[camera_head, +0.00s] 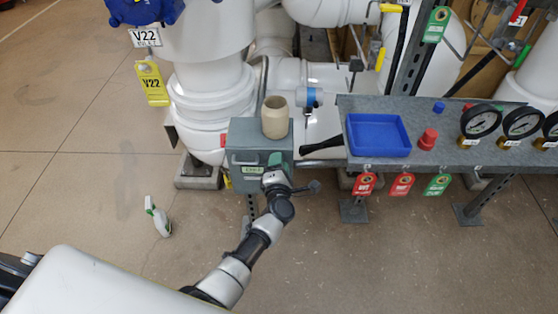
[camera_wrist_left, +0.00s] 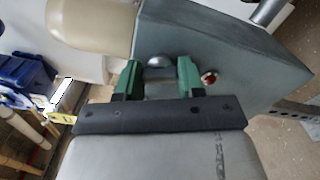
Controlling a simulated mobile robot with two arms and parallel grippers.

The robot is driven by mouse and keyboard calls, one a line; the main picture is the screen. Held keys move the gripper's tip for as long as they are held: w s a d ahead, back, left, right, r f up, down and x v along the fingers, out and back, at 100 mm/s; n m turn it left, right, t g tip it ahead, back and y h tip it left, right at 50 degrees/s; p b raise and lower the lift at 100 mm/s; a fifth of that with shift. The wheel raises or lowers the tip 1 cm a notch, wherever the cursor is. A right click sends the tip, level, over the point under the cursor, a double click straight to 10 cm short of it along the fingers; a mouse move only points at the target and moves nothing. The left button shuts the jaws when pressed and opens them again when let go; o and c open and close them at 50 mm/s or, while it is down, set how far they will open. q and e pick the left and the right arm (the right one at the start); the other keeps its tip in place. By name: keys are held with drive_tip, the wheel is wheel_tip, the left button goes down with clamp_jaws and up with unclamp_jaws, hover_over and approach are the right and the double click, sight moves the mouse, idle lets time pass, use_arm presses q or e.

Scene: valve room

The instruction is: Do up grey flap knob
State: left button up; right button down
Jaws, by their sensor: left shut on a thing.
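The grey-green box (camera_head: 240,138) stands beside the white pipe, with a green label on its front. In the left wrist view, its face (camera_wrist_left: 205,45) fills the upper right. My left gripper (camera_head: 276,168) is at the front of the box. Its two green fingers (camera_wrist_left: 160,78) are shut on the small rounded grey knob (camera_wrist_left: 158,62) on the box face; the fingers hide part of the knob. In the head view the gripper hides the knob. I cannot tell whether the flap is fully flush. My right gripper is in neither view.
A beige jar (camera_head: 275,117) stands on the box. A red button (camera_wrist_left: 208,77) sits beside the knob. To the right is a grey shelf (camera_head: 440,156) with a blue tray (camera_head: 378,120) and gauges. A green-white object (camera_head: 158,217) lies on the open floor.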

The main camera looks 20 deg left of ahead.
use_arm(q)
drive_tip(key=shift+m+p, duration=0.7)
drive_tip(key=shift+m, duration=1.5)
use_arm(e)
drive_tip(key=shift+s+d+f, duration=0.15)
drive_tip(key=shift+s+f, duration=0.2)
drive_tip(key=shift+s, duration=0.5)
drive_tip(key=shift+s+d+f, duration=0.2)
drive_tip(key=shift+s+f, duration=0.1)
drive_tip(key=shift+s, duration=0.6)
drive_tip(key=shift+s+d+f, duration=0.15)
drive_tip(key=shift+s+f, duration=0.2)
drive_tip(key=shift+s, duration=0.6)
use_arm(q)
drive_tip(key=o, duration=0.9)
drive_tip(key=p+v, duration=0.3)
drive_tip(key=v, duration=0.8)
drive_tip(key=shift+w+p, duration=0.1)
drive_tip(key=shift+p, duration=0.25)
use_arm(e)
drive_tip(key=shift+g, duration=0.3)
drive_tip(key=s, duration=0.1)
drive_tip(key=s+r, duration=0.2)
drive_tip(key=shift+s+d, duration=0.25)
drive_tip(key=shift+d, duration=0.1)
